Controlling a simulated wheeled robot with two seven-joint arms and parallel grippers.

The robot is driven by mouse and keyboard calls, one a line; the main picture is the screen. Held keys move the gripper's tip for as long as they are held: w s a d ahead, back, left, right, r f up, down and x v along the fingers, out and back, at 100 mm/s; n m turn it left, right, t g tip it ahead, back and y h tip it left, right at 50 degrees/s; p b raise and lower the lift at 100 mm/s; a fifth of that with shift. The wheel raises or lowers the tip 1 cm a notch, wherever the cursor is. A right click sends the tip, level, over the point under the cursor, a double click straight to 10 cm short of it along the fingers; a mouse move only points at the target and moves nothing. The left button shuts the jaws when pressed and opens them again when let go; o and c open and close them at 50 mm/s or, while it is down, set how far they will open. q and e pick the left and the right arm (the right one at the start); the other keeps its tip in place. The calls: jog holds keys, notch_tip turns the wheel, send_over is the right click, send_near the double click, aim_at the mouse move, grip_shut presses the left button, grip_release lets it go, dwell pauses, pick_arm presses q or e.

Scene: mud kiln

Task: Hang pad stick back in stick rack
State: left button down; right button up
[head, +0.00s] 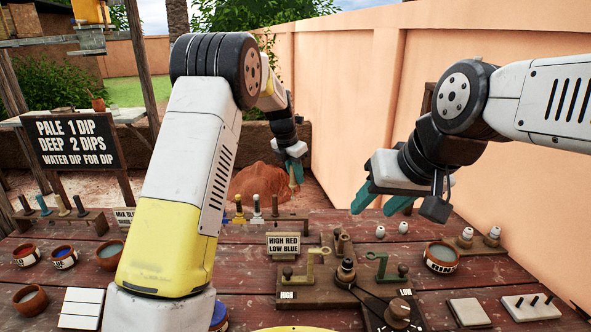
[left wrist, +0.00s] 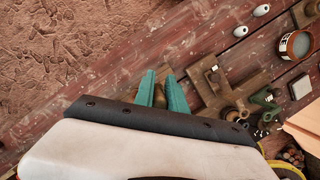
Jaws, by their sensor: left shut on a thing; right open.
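My left gripper (head: 293,170) is beyond the far edge of the table, raised, with its teal fingers pointing down. It is shut on a slim stick (head: 292,184), mostly hidden by the fingers. In the left wrist view, a brownish end of the stick (left wrist: 160,96) shows between the left gripper's fingers (left wrist: 163,92). A wooden rack (head: 291,222) with several upright sticks stands at the table's back middle, below the left gripper. Another rack (head: 60,222) with several sticks stands at the left. I cannot tell which is the stick rack. My right gripper (head: 381,200) is open and empty above the right side.
A wooden stand with hooks (head: 318,280) and a "HIGH RED LOW BLUE" sign (head: 284,245) are at the middle. Bowls (head: 62,257) stand at left, and another bowl (head: 441,257) at right. A pegged white block (head: 531,306) lies at front right. My left arm hides part of the table.

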pick_arm(q)
jog(key=shift+f, duration=2.65)
jog(key=shift+f, duration=0.35)
jog(key=shift+f, duration=0.2)
jog(key=shift+f, duration=0.25)
jog(key=shift+f, duration=0.4)
jog(key=shift+f, duration=0.5)
jog(key=shift+f, duration=0.3)
jog(key=shift+f, duration=0.2)
jog(key=shift+f, duration=0.25)
